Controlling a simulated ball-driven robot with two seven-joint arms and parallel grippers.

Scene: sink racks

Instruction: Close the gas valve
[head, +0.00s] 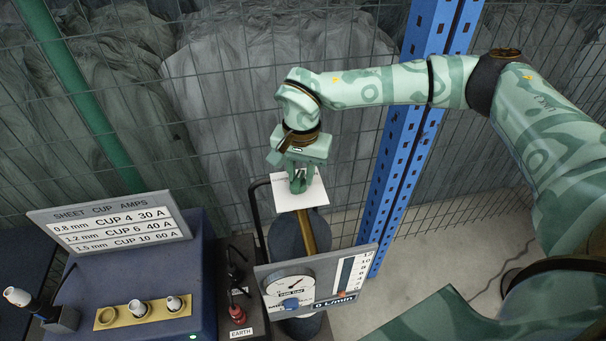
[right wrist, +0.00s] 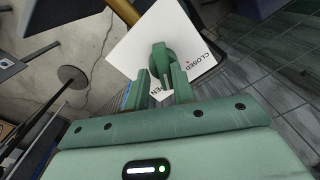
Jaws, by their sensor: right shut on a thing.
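The gas valve's green handle (right wrist: 161,57) stands over a white plate (right wrist: 133,55) in the right wrist view. The plate reads CLOSED on its right side; a partly hidden label between the fingers appears to read OPEN. In the head view the white plate (head: 312,197) lies under my right gripper (head: 298,184), above a brass-coloured stem on a dark cylinder (head: 284,240). My right gripper (right wrist: 161,87) has its two fingers on either side of the handle and is shut on it. The fingers hide part of the handle. My left gripper is not in view.
A gauge and flow-meter panel (head: 318,277) reading "0 L/min" stands in front of the cylinder. A sign (head: 110,222) and a dark welding box (head: 190,262) with cups are at left. A blue post (head: 407,140) and wire fence stand behind; floor is open at right.

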